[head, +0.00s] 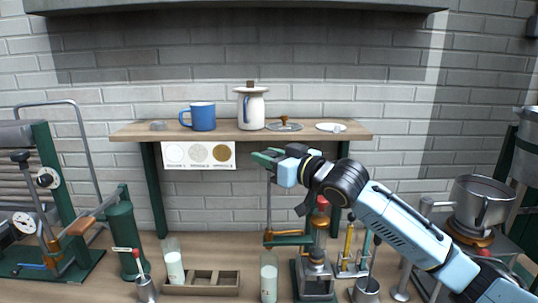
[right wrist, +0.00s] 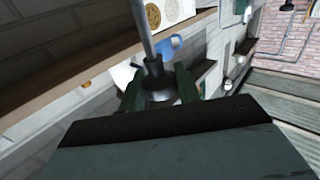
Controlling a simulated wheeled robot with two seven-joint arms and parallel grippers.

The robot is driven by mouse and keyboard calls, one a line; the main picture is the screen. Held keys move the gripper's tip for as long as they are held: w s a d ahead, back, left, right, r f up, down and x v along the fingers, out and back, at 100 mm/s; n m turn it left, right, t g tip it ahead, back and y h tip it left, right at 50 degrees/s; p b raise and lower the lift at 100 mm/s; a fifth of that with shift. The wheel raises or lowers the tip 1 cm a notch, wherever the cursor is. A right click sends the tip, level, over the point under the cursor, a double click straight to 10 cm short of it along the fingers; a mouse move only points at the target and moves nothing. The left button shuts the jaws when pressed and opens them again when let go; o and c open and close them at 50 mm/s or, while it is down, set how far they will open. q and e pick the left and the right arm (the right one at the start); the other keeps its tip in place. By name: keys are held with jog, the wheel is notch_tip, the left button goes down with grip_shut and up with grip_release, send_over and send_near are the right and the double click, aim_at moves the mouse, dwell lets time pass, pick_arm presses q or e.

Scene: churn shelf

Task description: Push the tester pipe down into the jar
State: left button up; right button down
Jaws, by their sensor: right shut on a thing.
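My right gripper (head: 268,160) reaches in from the right, just below the upper shelf's front edge. In the right wrist view its green fingers (right wrist: 158,88) are shut around a thin grey pipe with a dark flared collar (right wrist: 153,66), which I take for the tester pipe. In the head view the slim pipe (head: 269,200) hangs upright below the fingers. A glass jar with white liquid (head: 269,278) stands on the counter in line below it. I cannot tell whether the pipe's lower end is inside the jar's mouth. My left gripper is not in view.
A red-knobbed press (head: 319,250) is close to the right of the near jar. The upper shelf (head: 345,133) holds a blue mug (head: 200,117) and a white pot (head: 250,108).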

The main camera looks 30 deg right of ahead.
aim_at(270, 217)
notch_tip(270, 217, down, 15)
jog(key=b, duration=0.4)
jog(key=shift+r, duration=0.1)
jog(key=shift+f+b, duration=0.4)
jog(key=shift+f, duration=0.3)
jog(key=c, duration=1)
grip_release()
jog(key=shift+c, duration=0.2)
jog(key=v, duration=1.3)
jog(key=shift+s, duration=0.2)
